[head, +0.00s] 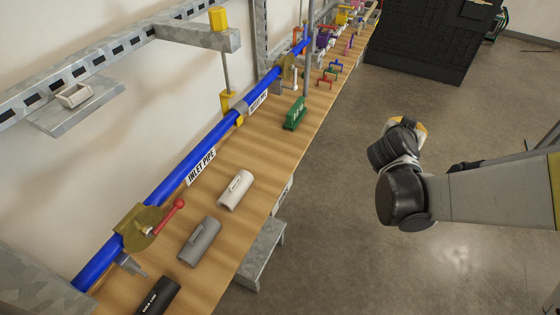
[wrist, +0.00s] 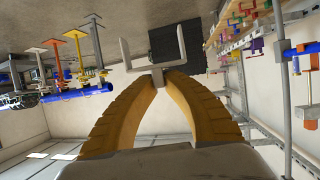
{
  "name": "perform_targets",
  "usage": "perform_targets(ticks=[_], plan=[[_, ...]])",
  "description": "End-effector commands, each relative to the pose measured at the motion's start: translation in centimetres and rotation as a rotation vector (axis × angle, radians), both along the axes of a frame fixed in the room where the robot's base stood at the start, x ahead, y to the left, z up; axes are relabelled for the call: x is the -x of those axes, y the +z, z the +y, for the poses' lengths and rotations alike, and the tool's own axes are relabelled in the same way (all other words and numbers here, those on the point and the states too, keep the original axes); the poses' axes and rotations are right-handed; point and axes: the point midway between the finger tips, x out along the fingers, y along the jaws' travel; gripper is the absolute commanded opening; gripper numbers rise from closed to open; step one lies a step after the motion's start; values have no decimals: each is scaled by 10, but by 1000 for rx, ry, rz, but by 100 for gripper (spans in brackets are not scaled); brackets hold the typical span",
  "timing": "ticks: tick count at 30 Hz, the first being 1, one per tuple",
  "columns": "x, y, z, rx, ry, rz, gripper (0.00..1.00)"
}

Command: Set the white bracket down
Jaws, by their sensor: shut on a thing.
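My gripper (wrist: 158,78) shows in the wrist view with its two yellow fingers closed together at the tips. It is shut on the white bracket (wrist: 126,52), a pale U-shaped piece with its two prongs pointing away from the fingers. The bracket is held in the air, apart from any surface. In the head view my gripper is mostly hidden behind my dark wrist, out over the floor to the right of the bench. I cannot make out the bracket clearly there.
A black cabinet (head: 425,40) stands beyond. Floor between is clear.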

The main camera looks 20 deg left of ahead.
Motion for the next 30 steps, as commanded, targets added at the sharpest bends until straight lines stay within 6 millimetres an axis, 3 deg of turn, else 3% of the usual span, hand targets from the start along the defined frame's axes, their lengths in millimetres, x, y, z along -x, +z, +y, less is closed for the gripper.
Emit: perform_targets(ticks=[5, 9, 15, 18, 26, 30], plan=[[-40, -27, 58, 1, 37, -2, 0], [-74, -61, 125, 1, 75, -5, 0], [-100, -109, 211, 2, 119, -12, 0], [-104, -126, 239, 0, 132, -14, 0], [-107, -151, 278, 1, 147, -18, 0], [-109, -173, 310, 0, 149, -18, 0]])
